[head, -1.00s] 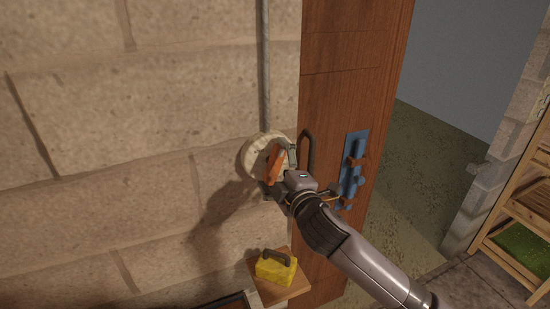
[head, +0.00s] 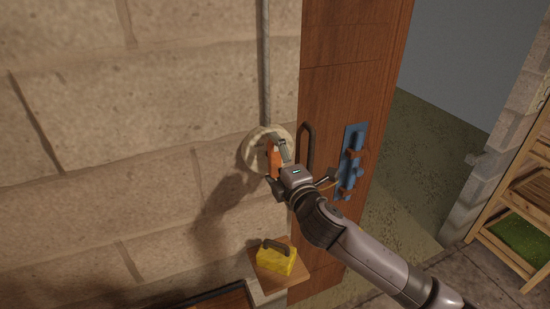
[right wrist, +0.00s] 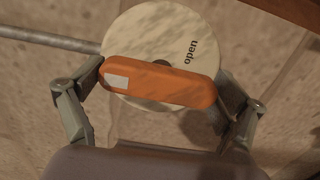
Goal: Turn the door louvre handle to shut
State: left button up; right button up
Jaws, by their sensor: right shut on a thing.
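The louvre handle (head: 273,158) is an orange bar on a round pale dial (head: 253,150) on the block wall, left of the wooden door. In the right wrist view the orange bar (right wrist: 160,82) lies across the dial (right wrist: 150,30), slightly tilted, with a white patch near its left end. The word "open" is on the dial's right side. My right gripper (head: 276,166) is shut on the handle, one finger at each end of the bar. The fingers also show in the right wrist view (right wrist: 161,88). My left gripper is in neither view.
A wooden door (head: 344,60) with a dark pull handle (head: 307,147) and a blue bolt (head: 352,160) stands right of the dial. A grey pipe (head: 265,70) runs up from the dial. A yellow block (head: 275,262) with a dark grip sits on a small shelf below.

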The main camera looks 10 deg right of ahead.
jog(key=shift+f, duration=0.1)
jog(key=o, duration=0.9)
jog(key=s, duration=0.4)
jog(key=s+d, duration=0.1)
jog(key=s, duration=0.3)
jog(key=s+d, duration=0.1)
jog(key=s, duration=0.2)
jog(key=shift+s+d, duration=0.15)
jog(key=shift+s, duration=0.25)
